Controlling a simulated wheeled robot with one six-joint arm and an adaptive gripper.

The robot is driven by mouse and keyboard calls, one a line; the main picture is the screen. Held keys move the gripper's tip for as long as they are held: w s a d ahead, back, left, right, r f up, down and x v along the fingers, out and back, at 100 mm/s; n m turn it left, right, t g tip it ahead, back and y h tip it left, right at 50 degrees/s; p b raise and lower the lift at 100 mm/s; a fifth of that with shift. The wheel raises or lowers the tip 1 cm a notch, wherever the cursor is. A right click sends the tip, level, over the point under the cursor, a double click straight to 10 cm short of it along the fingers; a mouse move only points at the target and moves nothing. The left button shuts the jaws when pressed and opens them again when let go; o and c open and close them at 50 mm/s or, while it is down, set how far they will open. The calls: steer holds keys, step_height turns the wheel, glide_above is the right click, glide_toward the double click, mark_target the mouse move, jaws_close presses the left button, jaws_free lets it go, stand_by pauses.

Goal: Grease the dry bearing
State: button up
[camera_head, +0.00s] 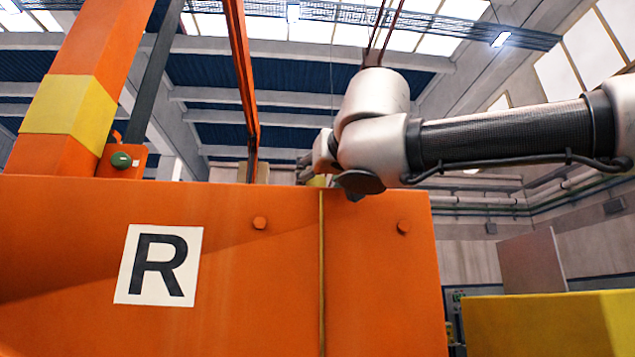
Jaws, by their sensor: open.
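My arm reaches in from the right over the top edge of an orange panel (80,240) marked with a black R on a white plate (158,265). My gripper (304,168) shows only as a small dark part left of my wrist, just above the panel's top edge. It is open, but its fingertips are mostly hidden by my wrist and the panel. I cannot make out a bearing or a grease tool for certain. A round green fitting (121,159) sits on an orange bracket at the upper left.
An orange beam with a yellow band (68,105) rises at the left. A thin orange post (243,75) stands behind the panel. A yellow block (540,325) stands at the lower right. The space above the panel, between beam and wrist, looks mostly free.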

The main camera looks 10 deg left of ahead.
steer(key=shift+x, duration=1.05)
steer(key=c, duration=1)
steer(key=shift+h, duration=0.4)
steer(key=m+h, duration=0.1)
steer(key=h, duration=0.1)
steer(key=m+t+h, duration=0.1)
steer(key=m+h, duration=0.2)
steer(key=h, duration=0.1)
steer(key=shift+s+a+m+t, duration=0.1)
steer(key=shift+a+m+t, duration=0.2)
steer(key=shift+a+m, duration=0.1)
steer(key=m+h, duration=0.2)
steer(key=h, duration=0.1)
steer(key=m+g+h, duration=0.1)
steer(key=m+h, duration=0.1)
steer(key=h, duration=0.1)
steer(key=shift+a+h, duration=0.15)
steer(key=shift+h, duration=0.15)
steer(key=shift+m+h, duration=0.3)
steer(key=shift+h, duration=0.2)
steer(key=o, duration=1)
